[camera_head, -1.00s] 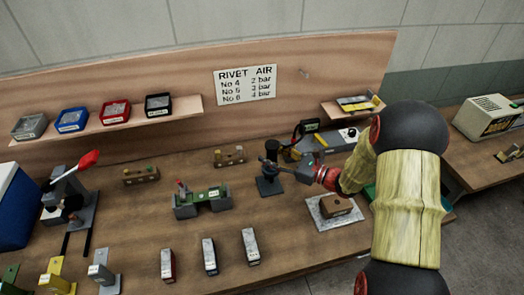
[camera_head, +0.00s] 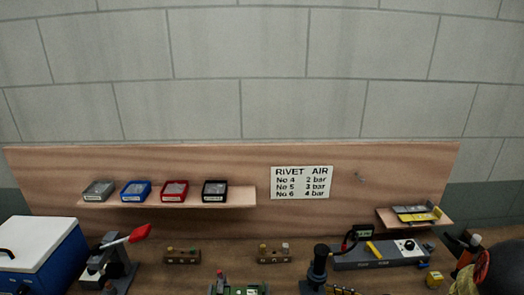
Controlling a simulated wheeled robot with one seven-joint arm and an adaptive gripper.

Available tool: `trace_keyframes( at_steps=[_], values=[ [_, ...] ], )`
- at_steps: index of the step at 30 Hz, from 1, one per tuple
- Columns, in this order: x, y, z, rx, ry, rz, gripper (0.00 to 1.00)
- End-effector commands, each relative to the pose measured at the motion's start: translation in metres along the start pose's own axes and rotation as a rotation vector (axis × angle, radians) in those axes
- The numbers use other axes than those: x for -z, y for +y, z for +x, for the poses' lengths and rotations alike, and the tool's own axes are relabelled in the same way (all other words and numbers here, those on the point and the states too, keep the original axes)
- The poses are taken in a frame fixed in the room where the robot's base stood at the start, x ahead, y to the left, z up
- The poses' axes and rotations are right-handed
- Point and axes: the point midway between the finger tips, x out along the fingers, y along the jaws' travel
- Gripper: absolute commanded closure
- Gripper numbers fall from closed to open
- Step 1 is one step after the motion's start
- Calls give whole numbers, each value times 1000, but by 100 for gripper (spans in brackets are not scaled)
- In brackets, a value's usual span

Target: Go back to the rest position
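My arm shows only in part at the lower right corner, with its dark rounded joint (camera_head: 508,268) cut off by the frame edge. My gripper (camera_head: 456,243) appears to be the small dark end with a red band beside it, above the right end of the bench. Its fingers are too small and dark to tell open from shut, and I cannot tell whether it holds anything.
A wooden backboard (camera_head: 120,228) with a RIVET AIR sign (camera_head: 302,182) stands behind the bench. Four-coloured bins sit on its left shelf (camera_head: 240,197). A red-handled press (camera_head: 112,262), blue box (camera_head: 45,255), black upright post (camera_head: 319,265) and grey unit (camera_head: 380,255) stand on the bench.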

Motion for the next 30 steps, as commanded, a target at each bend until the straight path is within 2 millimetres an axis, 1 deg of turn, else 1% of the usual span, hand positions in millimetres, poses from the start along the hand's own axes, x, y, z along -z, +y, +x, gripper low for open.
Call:
trace_keyframes(
  at_steps=[1,2,3,5,6,8,9,10,12,14,17,20,21,23,24,26,27,30],
  values=[
    [1,21,-4,-77,63,-68,53],
    [1,36,-7,-131,102,-115,53],
    [1,54,-11,-204,153,-183,53],
    [0,79,-19,-316,230,-298,53],
    [-2,94,-26,-390,281,-381,53],
    [-5,114,-39,-501,358,-517,53],
    [-8,124,-49,-574,410,-612,53],
    [-10,131,-57,-626,447,-684,53],
    [-17,141,-74,-735,530,-846,53],
    [-25,145,-88,-816,596,-984,53],
    [-42,147,-110,-931,700,-1205,53],
    [-66,145,-127,-1015,798,-1416,53],
    [-77,144,-132,-1039,834,-1497,53],
    [-94,143,-138,-1064,885,-1613,53],
    [-106,144,-141,-1073,915,-1684,53],
    [-125,146,-144,-1076,950,-1781,53],
    [-137,150,-144,-1069,965,-1836,53],
    [-164,158,-140,-1023,977,-1949,53]
  ],
)
